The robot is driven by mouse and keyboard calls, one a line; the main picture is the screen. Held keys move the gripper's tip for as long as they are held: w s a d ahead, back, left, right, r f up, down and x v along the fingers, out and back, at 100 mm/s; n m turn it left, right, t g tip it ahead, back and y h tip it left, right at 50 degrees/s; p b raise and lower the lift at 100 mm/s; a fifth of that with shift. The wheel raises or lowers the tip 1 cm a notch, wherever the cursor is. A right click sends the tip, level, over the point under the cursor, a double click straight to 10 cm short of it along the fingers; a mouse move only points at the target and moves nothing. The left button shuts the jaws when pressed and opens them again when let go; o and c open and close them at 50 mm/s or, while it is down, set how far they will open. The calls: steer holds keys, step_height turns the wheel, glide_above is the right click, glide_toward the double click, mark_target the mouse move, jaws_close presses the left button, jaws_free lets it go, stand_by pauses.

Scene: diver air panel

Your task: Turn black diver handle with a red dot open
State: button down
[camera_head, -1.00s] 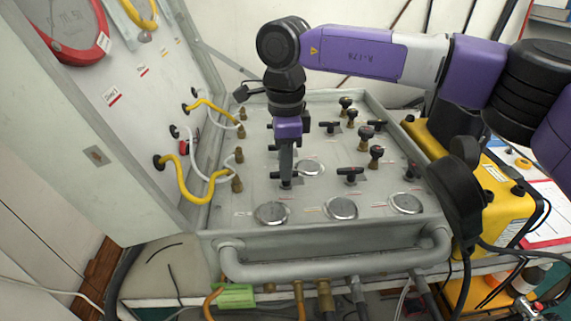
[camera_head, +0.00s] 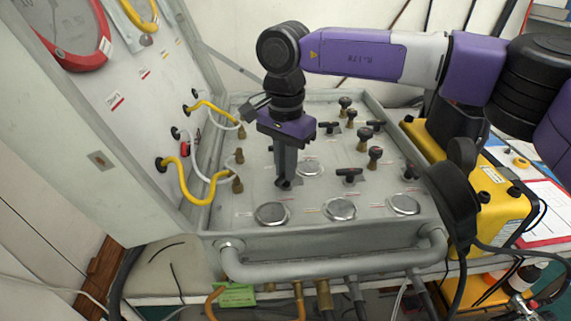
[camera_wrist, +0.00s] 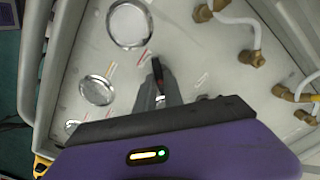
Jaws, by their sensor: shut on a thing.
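My gripper (camera_head: 285,180) points down on the left part of the grey panel and is shut on a black handle (camera_head: 283,186) above the leftmost front gauge. The fingers hide most of the handle in the head view. In the wrist view, the end of the black handle (camera_wrist: 158,72) sticks out between the fingers (camera_wrist: 154,90), with a small red mark on it. The fingers are low over the panel surface. I cannot tell how far the valve is open.
Round gauges (camera_head: 273,213) line the front of the panel (camera_head: 228,216). Another black T-handle (camera_head: 349,176) stands to the right, with several black knobs (camera_head: 375,156) behind it. Yellow hoses (camera_head: 186,180) run along the left wall. A yellow case (camera_head: 497,185) stands at the right.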

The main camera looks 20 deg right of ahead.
steer(key=n, duration=0.3)
steer(key=shift+n, duration=0.3)
steer(key=shift+n+p, duration=0.45)
steer(key=shift+n, duration=1.45)
steer(key=c, duration=1.5)
jaws_free()
steer(key=shift+o, duration=0.2)
step_height(320, 180, up, 8)
steer(key=shift+f+b, duration=0.1)
steer(key=shift+b, duration=0.3)
